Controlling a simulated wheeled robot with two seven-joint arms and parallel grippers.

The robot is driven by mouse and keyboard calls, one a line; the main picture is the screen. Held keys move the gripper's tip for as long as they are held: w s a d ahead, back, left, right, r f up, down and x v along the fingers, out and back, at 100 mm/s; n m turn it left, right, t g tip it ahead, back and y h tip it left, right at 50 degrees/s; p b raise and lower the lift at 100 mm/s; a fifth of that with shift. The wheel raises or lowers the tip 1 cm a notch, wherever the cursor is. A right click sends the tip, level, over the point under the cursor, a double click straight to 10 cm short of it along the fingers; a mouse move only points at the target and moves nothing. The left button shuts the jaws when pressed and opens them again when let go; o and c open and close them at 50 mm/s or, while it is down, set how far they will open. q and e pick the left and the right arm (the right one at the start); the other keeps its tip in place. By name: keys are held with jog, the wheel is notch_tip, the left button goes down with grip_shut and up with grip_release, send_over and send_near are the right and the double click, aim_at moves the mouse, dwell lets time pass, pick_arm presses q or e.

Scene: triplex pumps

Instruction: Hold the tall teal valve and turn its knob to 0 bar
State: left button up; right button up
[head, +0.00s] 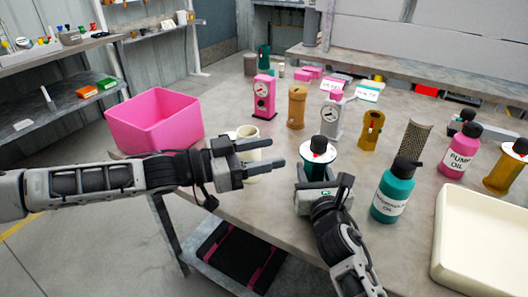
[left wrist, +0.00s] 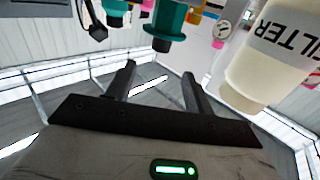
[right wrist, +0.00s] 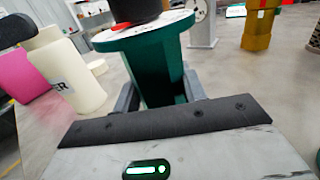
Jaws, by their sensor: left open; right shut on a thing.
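The tall teal valve (head: 319,168) stands upright near the table's front edge. It has a white dial plate with red on it and a black knob (head: 319,144) on top. My right gripper (head: 320,187) is shut on the valve's body below the plate; the right wrist view shows the teal body (right wrist: 150,75) between the fingers. My left gripper (head: 278,153) is open and empty, left of the valve and apart from it, its fingers pointing towards it. In the left wrist view the valve (left wrist: 170,20) appears upside down beyond the fingers. The dial's reading is too small to tell.
A cream filter (left wrist: 268,58) stands beside my left gripper, partly hidden in the head view. A teal oil bottle (head: 391,194) is close right of my right arm. A pink bin (head: 155,122) sits at left, a cream tray (head: 485,240) at right. Gauges and pumps stand behind.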

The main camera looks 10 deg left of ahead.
jog(key=o, duration=1.3)
